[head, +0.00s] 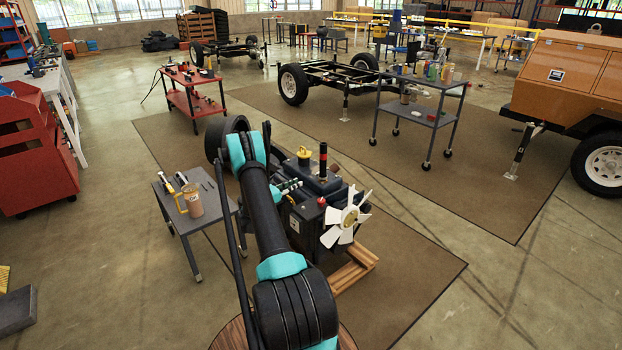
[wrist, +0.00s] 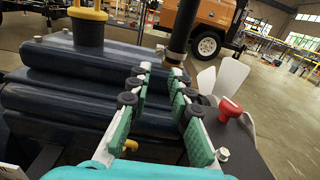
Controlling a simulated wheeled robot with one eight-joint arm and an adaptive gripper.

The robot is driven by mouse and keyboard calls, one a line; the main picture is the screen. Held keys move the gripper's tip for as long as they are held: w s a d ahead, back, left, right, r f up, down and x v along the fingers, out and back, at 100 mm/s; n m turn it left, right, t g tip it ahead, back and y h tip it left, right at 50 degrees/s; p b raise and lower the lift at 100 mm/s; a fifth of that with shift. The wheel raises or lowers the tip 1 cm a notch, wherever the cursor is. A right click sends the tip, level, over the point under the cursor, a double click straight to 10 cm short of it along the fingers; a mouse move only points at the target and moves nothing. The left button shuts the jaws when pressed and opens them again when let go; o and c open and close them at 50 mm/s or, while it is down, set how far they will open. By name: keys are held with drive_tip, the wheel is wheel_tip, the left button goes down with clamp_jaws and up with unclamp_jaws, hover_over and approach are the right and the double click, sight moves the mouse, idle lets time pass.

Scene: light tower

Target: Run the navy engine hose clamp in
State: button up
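The navy engine (head: 325,188) sits on a wooden stand, with a white fan at its front. Its ribbed dark blue top fills the left of the wrist view (wrist: 90,95). A black upright hose (head: 323,165) with a red band rises from the engine; its lower part shows beyond my fingertips in the wrist view (wrist: 183,35). My gripper (head: 294,186) is over the engine. In the wrist view my gripper (wrist: 160,75) has its two green-padded fingers apart, with nothing visible between them.
A yellow cap (wrist: 88,15) stands on the engine at the left, and a red knob (wrist: 230,107) is right of my fingers. The white fan (head: 346,217) is close on the right. A small grey table (head: 205,205) with a tan mug stands left of the engine.

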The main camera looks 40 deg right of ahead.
sight(315, 175)
drive_tip(key=d, duration=0.9)
drive_tip(key=shift+w+d, duration=0.35)
drive_tip(key=shift+w, duration=0.05)
clamp_jaws()
